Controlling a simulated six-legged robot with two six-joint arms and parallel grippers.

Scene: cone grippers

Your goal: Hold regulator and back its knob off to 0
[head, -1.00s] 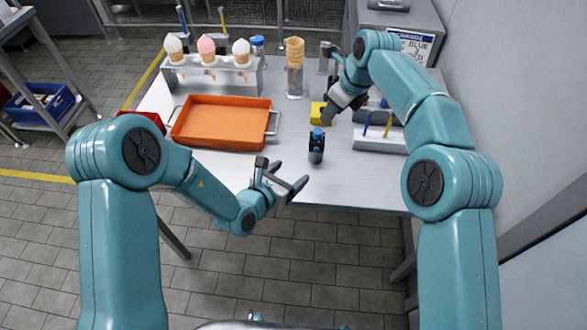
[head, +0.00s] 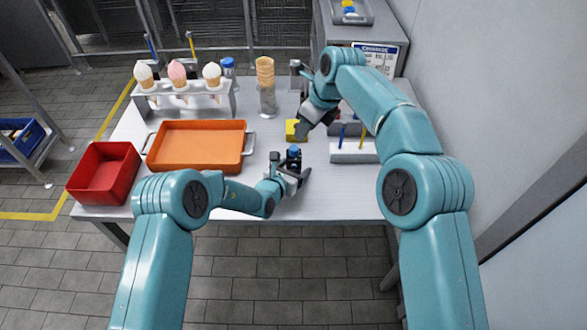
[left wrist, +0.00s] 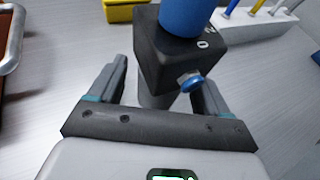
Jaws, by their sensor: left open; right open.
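The regulator (head: 293,158) stands upright near the front of the table, a dark body with a blue knob (head: 293,150) on top. In the left wrist view the dark body (left wrist: 165,62) shows white marks, including a 0, and a small blue side fitting (left wrist: 192,82). The blue knob (left wrist: 188,14) is cut off by the top edge there. My left gripper (head: 291,175) is open, its fingers on either side of the regulator's lower part, with gaps visible. My right gripper (head: 308,122) is open above and behind the regulator, by a yellow block (head: 295,129).
An orange tray (head: 243,168) and a red bin (head: 104,178) are on the left. An ice-cream cone rack (head: 190,105) and stacked cones in a holder (head: 266,90) stand behind. A pale holder with pens (head: 354,152) is on the right, close to my right arm.

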